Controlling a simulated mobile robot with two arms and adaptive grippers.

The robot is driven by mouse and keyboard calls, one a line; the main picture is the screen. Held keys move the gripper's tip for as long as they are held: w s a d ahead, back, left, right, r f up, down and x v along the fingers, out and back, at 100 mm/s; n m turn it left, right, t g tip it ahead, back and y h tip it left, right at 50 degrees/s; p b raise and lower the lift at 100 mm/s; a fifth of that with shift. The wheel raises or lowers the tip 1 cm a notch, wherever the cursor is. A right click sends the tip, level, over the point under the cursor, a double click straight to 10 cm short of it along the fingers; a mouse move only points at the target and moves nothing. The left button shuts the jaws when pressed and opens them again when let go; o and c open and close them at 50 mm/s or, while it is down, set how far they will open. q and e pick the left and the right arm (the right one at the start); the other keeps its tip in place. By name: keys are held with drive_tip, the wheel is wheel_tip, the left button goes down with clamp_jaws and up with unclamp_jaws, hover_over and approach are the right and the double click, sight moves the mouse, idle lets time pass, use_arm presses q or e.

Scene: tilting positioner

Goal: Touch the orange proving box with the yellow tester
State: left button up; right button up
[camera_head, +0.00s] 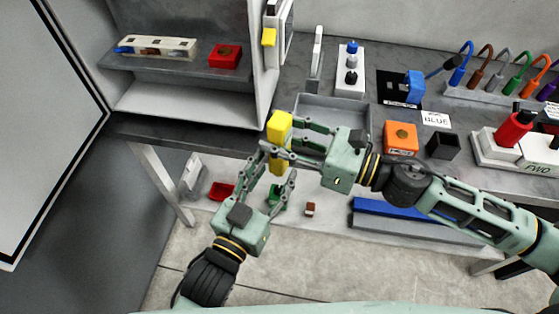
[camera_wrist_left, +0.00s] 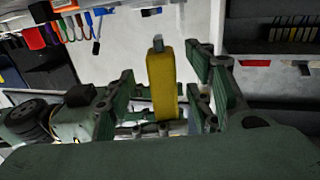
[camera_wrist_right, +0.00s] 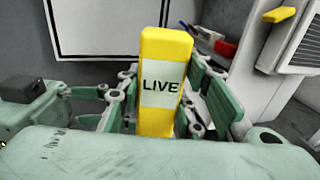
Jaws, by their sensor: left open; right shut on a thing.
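The yellow tester (camera_head: 279,128) is upright in the middle of the head view, above the front edge of the bench. My right gripper (camera_head: 287,148) is shut on it. In the right wrist view the tester (camera_wrist_right: 162,55) shows a white label reading "LIVE". My left gripper (camera_head: 272,174) is open, with its fingers around the tester's lower part; whether they touch it cannot be told. In the left wrist view the tester (camera_wrist_left: 162,85) stands between the open fingers, with a grey tip at one end. The orange proving box (camera_head: 400,138) sits on the bench to the right, apart from the tester.
A grey tray (camera_head: 330,108) lies behind the grippers. A black open box (camera_head: 443,146) stands right of the orange box. A blue clamp (camera_head: 414,86), a "BLUE" card (camera_head: 435,119) and a white post block (camera_head: 350,70) are behind. A red box (camera_head: 225,56) sits on the left shelf.

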use_arm(q)
drive_tip(key=shift+x, duration=1.95)
drive_tip(key=shift+c, duration=0.3)
drive_tip(key=shift+d, duration=0.1)
clamp_jaws()
use_arm(e)
drive_tip(key=shift+r, duration=0.1)
drive_tip(key=o, duration=1.2)
